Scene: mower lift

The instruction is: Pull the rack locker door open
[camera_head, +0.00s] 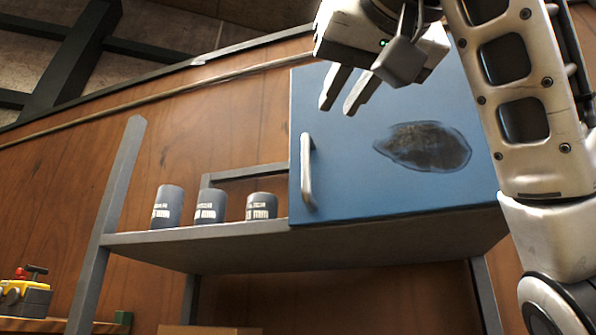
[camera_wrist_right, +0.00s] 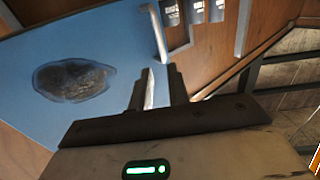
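The rack locker door (camera_head: 370,180) is a blue panel with a dark worn patch, and it looks closed. Its pale vertical bar handle (camera_head: 307,172) is on the left edge. In the right wrist view the door (camera_wrist_right: 110,40) fills the left side, and the handle (camera_wrist_right: 156,32) lies just beyond my fingertips. My right gripper (camera_head: 339,108) is in front of the door, above the handle in the head view, apart from it. Its fingers (camera_wrist_right: 160,75) have a gap between them with nothing held. My left gripper is not in view.
Several grey labelled cans (camera_head: 210,206) stand on the metal shelf (camera_head: 190,240) left of the locker. A grey upright post (camera_head: 115,195) bounds the shelf. A yellow toolbox-like object (camera_head: 25,298) is at lower left. The wall behind is wood.

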